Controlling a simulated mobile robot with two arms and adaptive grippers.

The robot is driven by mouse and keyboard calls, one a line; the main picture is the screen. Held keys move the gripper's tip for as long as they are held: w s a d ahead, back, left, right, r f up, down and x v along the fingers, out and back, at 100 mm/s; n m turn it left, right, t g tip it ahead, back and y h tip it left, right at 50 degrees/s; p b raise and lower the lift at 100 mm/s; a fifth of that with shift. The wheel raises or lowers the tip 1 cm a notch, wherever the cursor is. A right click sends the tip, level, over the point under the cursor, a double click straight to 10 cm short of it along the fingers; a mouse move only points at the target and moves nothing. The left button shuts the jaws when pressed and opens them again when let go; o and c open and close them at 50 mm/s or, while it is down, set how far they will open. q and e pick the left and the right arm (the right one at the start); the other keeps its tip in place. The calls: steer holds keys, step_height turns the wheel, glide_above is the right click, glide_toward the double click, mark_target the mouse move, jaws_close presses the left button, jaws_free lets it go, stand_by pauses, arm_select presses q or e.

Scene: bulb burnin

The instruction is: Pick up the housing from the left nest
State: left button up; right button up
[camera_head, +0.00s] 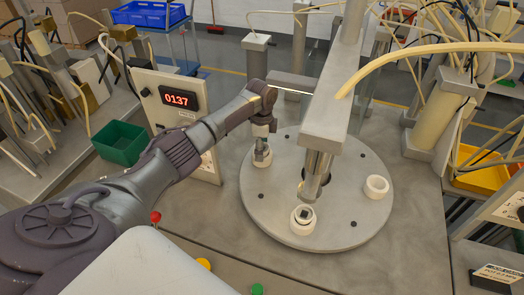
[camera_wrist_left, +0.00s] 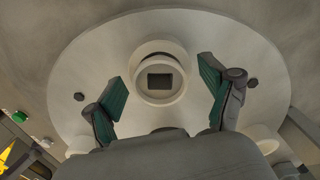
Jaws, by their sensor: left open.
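The left nest (camera_head: 262,160) is a white ring at the left side of the round grey turntable. In the left wrist view, a white round housing (camera_wrist_left: 143,89) with a dark square centre sits in it. My left gripper (camera_head: 262,142) is pointed down at the left nest and hides much of it. In the wrist view my left gripper (camera_wrist_left: 161,72) is open, with one green-padded finger on each side of the housing and gaps between. The fingers' exact height over the housing is hard to tell. My right gripper is not in view.
The turntable (camera_head: 340,238) also carries a front nest (camera_head: 303,228) with a dark-centred part, under a vertical metal press rod (camera_head: 318,175), and a white ring (camera_head: 376,187) at right. A panel reading 0137 (camera_head: 178,98) and a green bin (camera_head: 120,143) stand left, near my arm.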

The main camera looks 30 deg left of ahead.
arm_select(q)
steer(key=c, duration=1.1)
steer(key=shift+o, duration=0.2)
